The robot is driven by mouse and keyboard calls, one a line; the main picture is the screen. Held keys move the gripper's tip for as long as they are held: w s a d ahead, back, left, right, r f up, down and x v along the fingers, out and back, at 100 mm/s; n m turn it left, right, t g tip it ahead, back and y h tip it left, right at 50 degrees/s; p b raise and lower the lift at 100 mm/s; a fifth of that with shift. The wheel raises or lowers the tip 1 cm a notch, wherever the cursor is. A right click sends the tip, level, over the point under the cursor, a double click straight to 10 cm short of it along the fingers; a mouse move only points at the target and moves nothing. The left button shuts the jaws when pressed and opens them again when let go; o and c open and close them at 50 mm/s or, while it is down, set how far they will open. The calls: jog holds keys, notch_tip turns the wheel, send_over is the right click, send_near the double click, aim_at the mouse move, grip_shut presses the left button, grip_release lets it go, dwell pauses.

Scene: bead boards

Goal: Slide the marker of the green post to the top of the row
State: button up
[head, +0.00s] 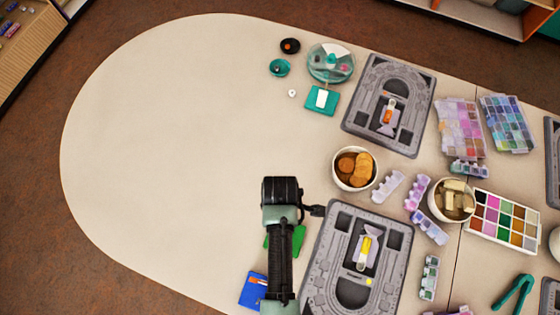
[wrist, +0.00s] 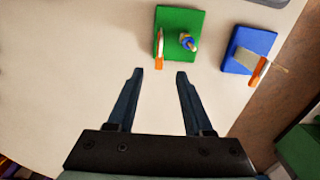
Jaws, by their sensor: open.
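A green base (wrist: 172,20) lies on the table in the wrist view, ahead of my gripper. A short upright post (wrist: 188,41) with a blue and gold top stands on it. Beside the post, at the left, is a narrow pale and orange piece with an orange marker (wrist: 159,62) at its near end. My gripper (wrist: 160,75) is open and empty, its fingertips just short of the base and apart from the marker. In the head view the green base (head: 299,241) is partly hidden by my arm.
A blue base (wrist: 236,62) with a pale strip and an orange piece (wrist: 258,70) lies to the right. A grey bead board (head: 318,262) is close by, with bowls (head: 337,168) and bead trays beyond. The table's left part is clear.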

jog(key=shift+f, duration=2.25)
jog(key=shift+c, duration=0.3)
grip_shut()
jog(key=shift+f, duration=0.1)
jog(key=shift+f+b, duration=1.2)
jog(key=shift+f, duration=0.2)
grip_release()
